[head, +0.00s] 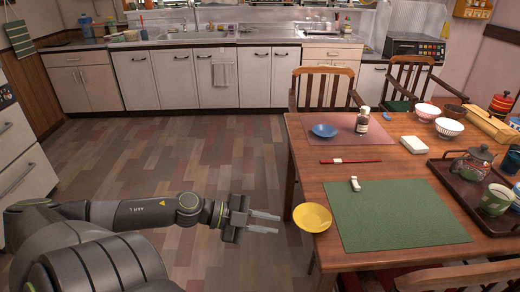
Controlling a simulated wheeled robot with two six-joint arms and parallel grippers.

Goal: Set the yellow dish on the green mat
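The yellow dish (312,217) sits at the left edge of the wooden table, just left of the green mat (396,214). Its right rim is at or very near the mat's left edge. The mat lies flat, and its surface is bare except for a small white rest near its top left. My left gripper (264,222) is left of the dish, off the table's edge. Its two fingers are spread apart, point right toward the dish and hold nothing. My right gripper is not in view.
A small white rest (355,184) lies by the mat's far edge. Beyond are red chopsticks (351,161), a blue dish (324,130) and a dark bottle (361,122). A brown tray (450,178) with a teapot (474,163) stands right of the mat. Chairs flank the table.

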